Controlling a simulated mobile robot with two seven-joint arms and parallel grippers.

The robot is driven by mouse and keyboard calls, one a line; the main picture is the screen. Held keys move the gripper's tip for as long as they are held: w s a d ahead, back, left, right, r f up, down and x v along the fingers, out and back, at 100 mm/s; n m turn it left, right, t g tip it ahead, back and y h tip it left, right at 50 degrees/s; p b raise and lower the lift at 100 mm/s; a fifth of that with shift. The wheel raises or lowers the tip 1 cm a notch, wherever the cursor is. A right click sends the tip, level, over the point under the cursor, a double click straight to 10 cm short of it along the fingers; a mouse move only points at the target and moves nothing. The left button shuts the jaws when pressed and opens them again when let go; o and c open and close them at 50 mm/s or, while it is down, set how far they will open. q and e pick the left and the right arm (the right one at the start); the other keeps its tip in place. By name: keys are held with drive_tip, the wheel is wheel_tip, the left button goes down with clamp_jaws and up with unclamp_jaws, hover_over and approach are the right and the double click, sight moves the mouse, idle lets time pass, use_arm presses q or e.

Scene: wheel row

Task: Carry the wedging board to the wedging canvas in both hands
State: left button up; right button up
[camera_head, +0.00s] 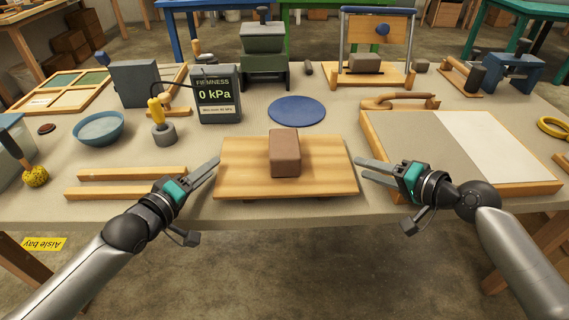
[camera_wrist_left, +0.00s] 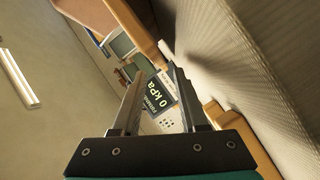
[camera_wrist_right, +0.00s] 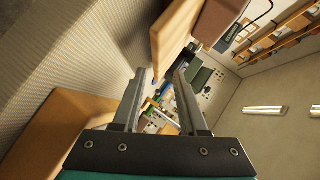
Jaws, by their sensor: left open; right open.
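The wedging board (camera_head: 325,178) is a light wooden board at the table's front edge, with a brown clay block (camera_head: 284,153) on it. The wedging canvas (camera_head: 407,140) lies to the right in a wooden frame, part grey and part white. My left gripper (camera_head: 210,167) is open just off the board's left edge. My right gripper (camera_head: 360,169) is open just off its right edge, between board and canvas. Both grippers are empty. The right wrist view shows the board (camera_wrist_right: 172,38) beyond the open fingers (camera_wrist_right: 161,72). In the left wrist view the fingers (camera_wrist_left: 155,68) are also apart.
Two wooden strips (camera_head: 115,192) lie left of the board, near my left arm. A firmness meter (camera_head: 216,95) reading 0 kPa and a blue disc (camera_head: 297,110) stand behind the board. A wooden tool (camera_head: 400,101) lies behind the canvas. A blue bowl (camera_head: 98,128) sits at left.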

sight(345, 160)
use_arm(q)
drive_tip(key=shift+x, duration=2.35)
use_arm(e)
drive_tip(key=shift+x, duration=2.3)
use_arm(q)
clamp_jaws()
use_arm(e)
clamp_jaws()
use_arm(q)
drive_tip(key=shift+r, duration=0.15)
use_arm(e)
drive_tip(key=shift+w+r, duration=0.1)
drive_tip(key=shift+r, duration=0.15)
